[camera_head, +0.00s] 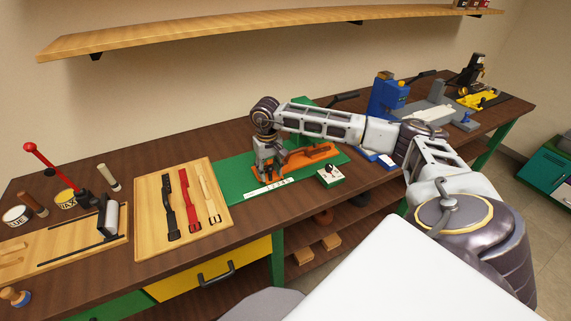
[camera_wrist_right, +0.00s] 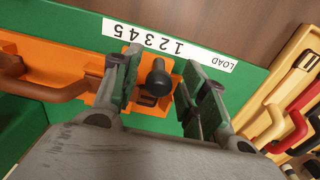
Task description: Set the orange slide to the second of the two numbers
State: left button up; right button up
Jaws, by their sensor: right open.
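The orange slide (camera_head: 312,157) lies on the green fixture base (camera_head: 235,182), and shows in the wrist view (camera_wrist_right: 90,75) with a brown curved handle. A black round knob (camera_wrist_right: 158,82) stands on its end. A white scale strip (camera_head: 266,188) marked LOAD and 1 to 5 runs beside the slide, and is clear in the wrist view (camera_wrist_right: 170,42). My right gripper (camera_head: 268,172) is over this end of the slide. In the wrist view its open fingers (camera_wrist_right: 163,90) stand on either side of the knob, with gaps showing. I cannot read the slide's exact setting. My left gripper is not in view.
A small green-and-white box (camera_head: 330,176) with a dark knob stands in front of the fixture. A wooden tray (camera_head: 150,212) with several straps lies to the left. A blue press (camera_head: 388,95) stands at the right. A shelf (camera_head: 250,28) hangs above.

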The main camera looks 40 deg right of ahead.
jog(key=shift+r, duration=0.1)
jog(key=shift+r+p, duration=1.35)
jog(key=shift+r, duration=1.55)
jog(key=shift+s+f, duration=0.1)
